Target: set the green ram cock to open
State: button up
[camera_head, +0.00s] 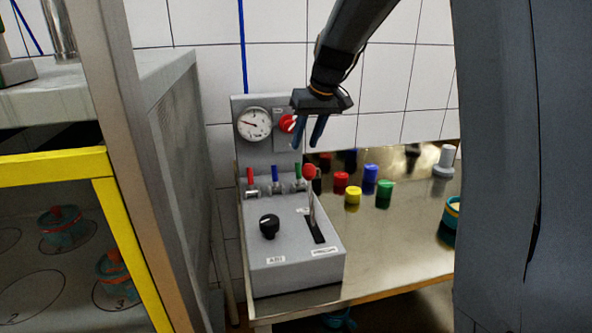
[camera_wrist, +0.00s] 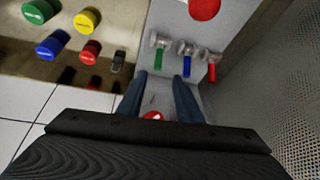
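The green ram cock (camera_head: 298,171) is the rightmost of three small cocks on the grey control unit in the head view. Its handle stands upright from its metal body, like the blue (camera_head: 275,175) and red (camera_head: 250,177) ones. In the wrist view the green handle (camera_wrist: 150,75) shows at the left of the row, with the blue handle (camera_wrist: 186,65) and red handle (camera_wrist: 212,72) beside it. My gripper (camera_head: 306,146) is open and empty, fingers down, above the green cock. In the wrist view its fingertips (camera_wrist: 160,78) appear around the green handle's end; contact cannot be told.
A red-balled lever (camera_head: 309,172) stands close in front of the green cock. A gauge (camera_head: 254,124) and red knob (camera_head: 289,122) are on the back panel, a black knob (camera_head: 269,226) on the sloped top. Coloured caps, including a green one (camera_head: 384,194), stand on the metal table.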

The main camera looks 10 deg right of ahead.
aim_at(299, 162)
jog(key=shift+w+d+b+x, duration=0.15)
jog(key=shift+x, duration=2.65)
jog(key=shift+w+d+b+x, duration=0.1)
jog(key=shift+b+x, duration=0.05)
jog(key=shift+x, duration=2.65)
grip_shut()
